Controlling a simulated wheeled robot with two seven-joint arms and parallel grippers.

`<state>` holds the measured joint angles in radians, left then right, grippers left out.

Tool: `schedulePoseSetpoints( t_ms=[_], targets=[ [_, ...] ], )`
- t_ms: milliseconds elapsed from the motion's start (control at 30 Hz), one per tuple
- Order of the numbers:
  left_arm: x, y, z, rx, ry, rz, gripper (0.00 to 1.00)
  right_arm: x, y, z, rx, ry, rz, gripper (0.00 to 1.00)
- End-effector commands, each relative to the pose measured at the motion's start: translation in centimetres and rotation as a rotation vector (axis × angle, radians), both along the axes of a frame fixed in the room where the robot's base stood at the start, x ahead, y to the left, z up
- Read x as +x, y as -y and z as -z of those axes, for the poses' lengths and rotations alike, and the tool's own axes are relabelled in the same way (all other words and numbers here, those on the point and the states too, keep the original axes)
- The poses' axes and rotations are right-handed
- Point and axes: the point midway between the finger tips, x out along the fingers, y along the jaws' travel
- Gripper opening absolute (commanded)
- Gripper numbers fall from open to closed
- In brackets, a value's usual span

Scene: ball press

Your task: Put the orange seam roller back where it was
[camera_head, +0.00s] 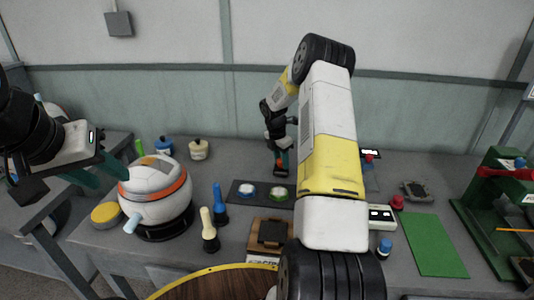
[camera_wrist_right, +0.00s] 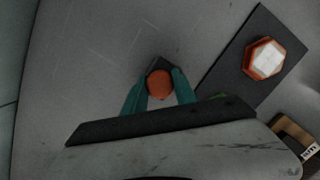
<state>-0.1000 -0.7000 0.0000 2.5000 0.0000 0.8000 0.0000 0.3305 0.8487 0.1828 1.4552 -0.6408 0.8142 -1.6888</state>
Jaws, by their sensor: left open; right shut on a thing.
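The orange seam roller (camera_wrist_right: 160,85) shows in the right wrist view as a round orange end with a dark part behind it, between the teal fingers of my right gripper (camera_wrist_right: 162,80). The gripper is shut on it. In the head view my right gripper (camera_head: 281,162) is at the back of the grey table, just behind the dark mat; the roller is hard to make out there. My left gripper (camera_head: 108,172) is open and empty at the left, close beside the white and orange ball (camera_head: 155,196).
A blue-handled tool (camera_head: 220,203) and a cream-handled tool (camera_head: 208,226) stand right of the ball. The dark mat (camera_head: 263,184) holds round pieces. Jars stand behind the ball. A green mat (camera_head: 435,245) and green press (camera_head: 490,215) are at the right. My right arm hides the middle.

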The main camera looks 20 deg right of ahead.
Motion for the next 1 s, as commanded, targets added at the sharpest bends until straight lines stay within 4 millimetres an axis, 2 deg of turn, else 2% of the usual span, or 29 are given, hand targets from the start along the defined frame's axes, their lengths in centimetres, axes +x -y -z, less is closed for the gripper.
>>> schedulePoseSetpoints(
  t_ms=[167, 200, 300, 700, 867, 1000],
  targets=[
    [0.0, 0.0, 0.0, 0.000, 0.000, 0.000, 0.41, 0.0, 0.0, 0.2, 0.000, 0.000, 0.000, 0.00],
    [0.0, 0.0, 0.0, 0.000, 0.000, 0.000, 0.41, 0.0, 0.0, 0.3, 0.000, -0.001, 0.000, 0.35],
    [0.0, 0.0, 0.0, 0.000, 0.000, 0.000, 0.41, 0.0, 0.0, 0.3, 0.000, -0.001, 0.000, 0.55],
    [0.0, 0.0, 0.0, 0.000, 0.000, 0.000, 0.41, 0.0, 0.0, -0.3, -0.001, 0.000, 0.000, 0.55],
    [0.0, 0.0, 0.0, 0.000, 0.000, 0.000, 0.41, -0.1, -0.4, -2.7, -0.002, 0.003, 0.000, 0.55],
    [0.0, 0.0, 0.0, 0.000, 0.000, 0.000, 0.41, -0.3, -1.0, -5.8, -0.001, 0.003, 0.000, 0.55]
  ],
)
